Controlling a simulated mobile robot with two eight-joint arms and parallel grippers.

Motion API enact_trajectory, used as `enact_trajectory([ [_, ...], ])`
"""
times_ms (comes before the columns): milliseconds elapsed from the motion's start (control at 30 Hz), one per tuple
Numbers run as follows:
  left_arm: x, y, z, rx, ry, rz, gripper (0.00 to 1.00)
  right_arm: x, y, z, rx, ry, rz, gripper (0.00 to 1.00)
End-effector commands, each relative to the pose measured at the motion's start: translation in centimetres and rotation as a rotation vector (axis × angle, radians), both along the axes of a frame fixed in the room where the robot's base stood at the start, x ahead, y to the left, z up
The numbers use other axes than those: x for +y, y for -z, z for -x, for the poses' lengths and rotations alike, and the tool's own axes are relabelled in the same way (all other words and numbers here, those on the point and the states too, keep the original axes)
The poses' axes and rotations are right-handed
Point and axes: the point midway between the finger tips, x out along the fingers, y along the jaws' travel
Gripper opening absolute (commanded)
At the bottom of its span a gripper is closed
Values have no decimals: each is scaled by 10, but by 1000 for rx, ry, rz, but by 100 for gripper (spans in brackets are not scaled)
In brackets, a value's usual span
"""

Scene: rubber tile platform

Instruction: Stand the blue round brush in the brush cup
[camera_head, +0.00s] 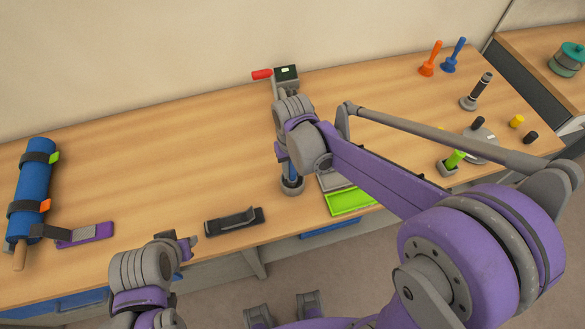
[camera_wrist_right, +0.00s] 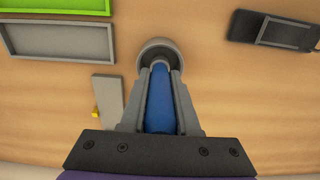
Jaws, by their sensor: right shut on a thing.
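The blue round brush (camera_wrist_right: 160,98) is between the fingers of my right gripper (camera_wrist_right: 160,85), which is shut on it. The brush also shows as a small blue strip in the head view (camera_head: 292,172), mostly hidden by the gripper. The grey round brush cup (camera_head: 292,188) stands on the bench directly below. In the right wrist view the brush's far end overlaps the mouth of the cup (camera_wrist_right: 145,45); how deep it sits is hidden. My left gripper (camera_head: 190,246) is at the bench's front edge, away from the brush; its opening is unclear.
A green tray (camera_head: 350,201) lies right of the cup, and a black holder (camera_head: 234,221) lies to its left. A red-handled tool (camera_head: 262,74) is behind. A blue roll (camera_head: 33,187) lies far left. Handled tools (camera_head: 477,92) stand at right. The bench's middle left is clear.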

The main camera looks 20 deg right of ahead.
Motion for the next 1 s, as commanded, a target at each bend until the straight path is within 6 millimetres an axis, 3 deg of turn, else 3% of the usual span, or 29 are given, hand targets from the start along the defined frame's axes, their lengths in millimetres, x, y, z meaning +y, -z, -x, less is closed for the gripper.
enact_trajectory([
  [167,0,6,2,3,0,0,38,0,6,0,1,0,0,0],
  [200,0,5,1,3,0,0,38,0,5,0,0,0,0,37],
  [333,0,4,1,2,0,0,38,0,4,0,0,0,0,60],
  [700,0,1,0,0,0,0,38,0,1,0,0,0,0,60],
  [1000,0,0,0,0,0,0,38,0,-53,6,0,0,0,60],
])
